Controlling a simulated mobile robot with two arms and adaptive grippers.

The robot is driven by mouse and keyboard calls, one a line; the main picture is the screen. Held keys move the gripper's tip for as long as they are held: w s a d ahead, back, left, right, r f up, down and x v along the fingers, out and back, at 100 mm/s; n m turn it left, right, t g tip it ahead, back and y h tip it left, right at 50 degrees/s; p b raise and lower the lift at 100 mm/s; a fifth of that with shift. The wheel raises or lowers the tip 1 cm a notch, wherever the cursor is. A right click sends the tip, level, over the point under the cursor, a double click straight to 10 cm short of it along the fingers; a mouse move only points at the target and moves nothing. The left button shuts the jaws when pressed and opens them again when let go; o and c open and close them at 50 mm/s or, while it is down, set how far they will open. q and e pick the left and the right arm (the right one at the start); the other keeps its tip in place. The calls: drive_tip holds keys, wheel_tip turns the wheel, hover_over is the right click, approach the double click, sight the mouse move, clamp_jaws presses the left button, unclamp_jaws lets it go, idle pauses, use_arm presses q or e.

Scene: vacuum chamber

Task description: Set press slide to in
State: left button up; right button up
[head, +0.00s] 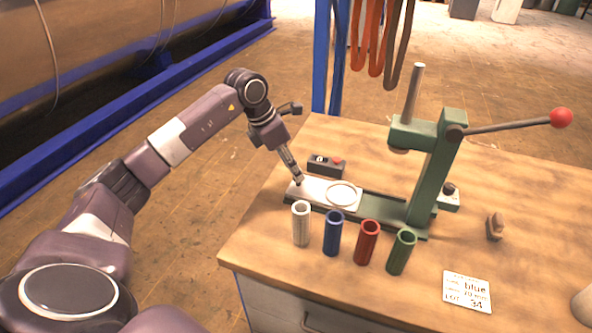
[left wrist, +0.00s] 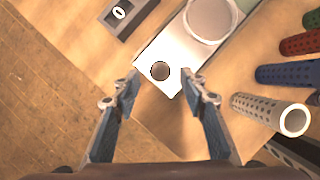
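The green arbor press (head: 438,165) stands on the bench, with a red-knobbed lever (head: 560,118) pointing right. Its silver slide plate (head: 314,188) sits at the left end of the dark rail, out to the left of the ram. The plate has a round recess and, in the left wrist view, a dark round knob (left wrist: 160,71) near its end. My left gripper (head: 297,179) is over that end of the plate. In the left wrist view, its fingers (left wrist: 160,77) are open, one on each side of the knob. I cannot tell whether they touch it. My right gripper is not in view.
White (head: 301,223), blue (head: 333,233), red (head: 366,242) and green (head: 401,251) tubes stand in front of the rail. A small control box (head: 326,165) lies behind the plate. A label card (head: 467,291) lies front right.

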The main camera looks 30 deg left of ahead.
use_arm(q)
drive_tip(key=shift+x, duration=1.4)
clamp_jaws()
drive_tip(key=shift+d, duration=0.1)
